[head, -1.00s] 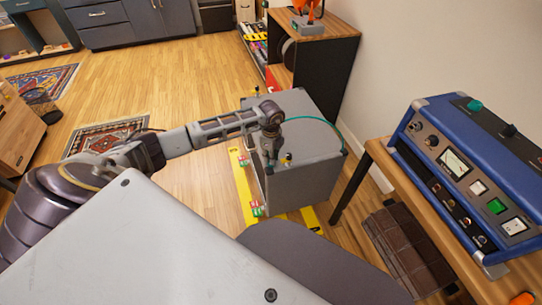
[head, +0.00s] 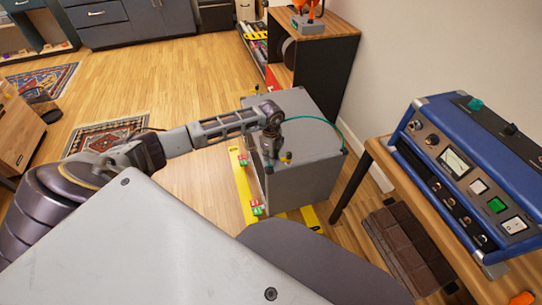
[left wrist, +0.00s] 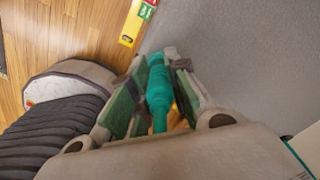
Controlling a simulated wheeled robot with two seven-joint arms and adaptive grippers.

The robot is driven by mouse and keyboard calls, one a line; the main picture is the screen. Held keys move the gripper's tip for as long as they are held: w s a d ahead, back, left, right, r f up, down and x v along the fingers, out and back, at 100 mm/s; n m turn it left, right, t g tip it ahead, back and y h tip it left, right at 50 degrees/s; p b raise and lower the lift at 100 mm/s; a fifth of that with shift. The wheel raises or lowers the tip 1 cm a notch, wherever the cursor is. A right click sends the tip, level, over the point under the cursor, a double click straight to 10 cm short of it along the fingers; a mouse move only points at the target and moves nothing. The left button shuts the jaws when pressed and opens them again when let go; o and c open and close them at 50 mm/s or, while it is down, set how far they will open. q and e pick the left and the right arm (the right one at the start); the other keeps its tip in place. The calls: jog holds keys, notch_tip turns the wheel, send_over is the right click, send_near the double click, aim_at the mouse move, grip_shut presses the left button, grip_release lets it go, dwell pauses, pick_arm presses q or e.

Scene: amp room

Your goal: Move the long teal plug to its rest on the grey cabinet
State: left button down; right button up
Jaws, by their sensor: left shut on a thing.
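The grey cabinet (head: 312,172) stands on the floor in the middle of the head view. My left gripper (head: 269,160) points down over its near left top edge. In the left wrist view, my left gripper (left wrist: 160,68) is shut on the long teal plug (left wrist: 158,88), which lies lengthwise between the green finger pads. The cabinet's grey surface (left wrist: 245,45) fills the upper right there. A teal cable (head: 322,122) arcs over the cabinet top to its right corner. I cannot make out the plug's rest for certain. My right gripper is out of view.
A small dark and yellow piece (head: 288,157) is on the cabinet top beside the gripper. Yellow strips (head: 240,185) with red and green blocks lie along the cabinet's left foot. A wooden table (head: 400,200) with a blue amp (head: 470,165) stands at the right.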

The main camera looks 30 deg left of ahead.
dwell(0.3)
pick_arm(q)
jog(key=c, duration=1.3)
grip_release()
jog(key=shift+r, duration=0.1)
jog(key=shift+r, duration=5.85)
